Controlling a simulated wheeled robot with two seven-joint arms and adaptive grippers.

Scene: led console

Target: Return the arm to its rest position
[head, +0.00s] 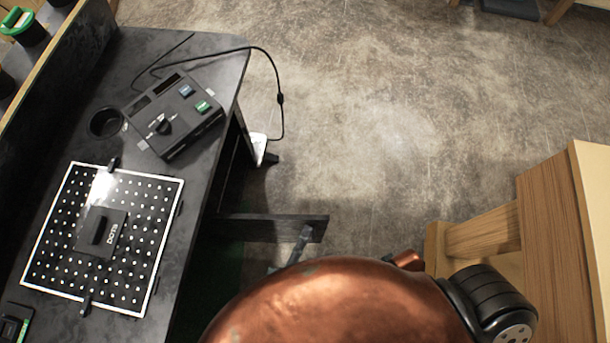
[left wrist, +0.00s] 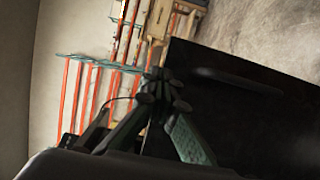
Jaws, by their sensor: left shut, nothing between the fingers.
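My left gripper (left wrist: 162,92) shows in the left wrist view, its dark fingers closed together with nothing between them. In the head view I cannot clearly make out its fingertips. The black console table (head: 205,60) runs along the left of the head view. On it lies a dotted LED board (head: 150,215) with a white border and a block marked DOTS (head: 110,235). A control box (head: 175,118) with a knob, a blue button (head: 186,91) and a green button (head: 203,106) sits behind it. My right gripper is not in view.
A round black holder (head: 106,122) stands beside the box. A black cable (head: 279,98) hangs over the table edge. Wooden furniture (head: 550,215) stands at the right. Open floor (head: 380,120) lies between. A dark panel (left wrist: 240,110) is close to the gripper in the left wrist view.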

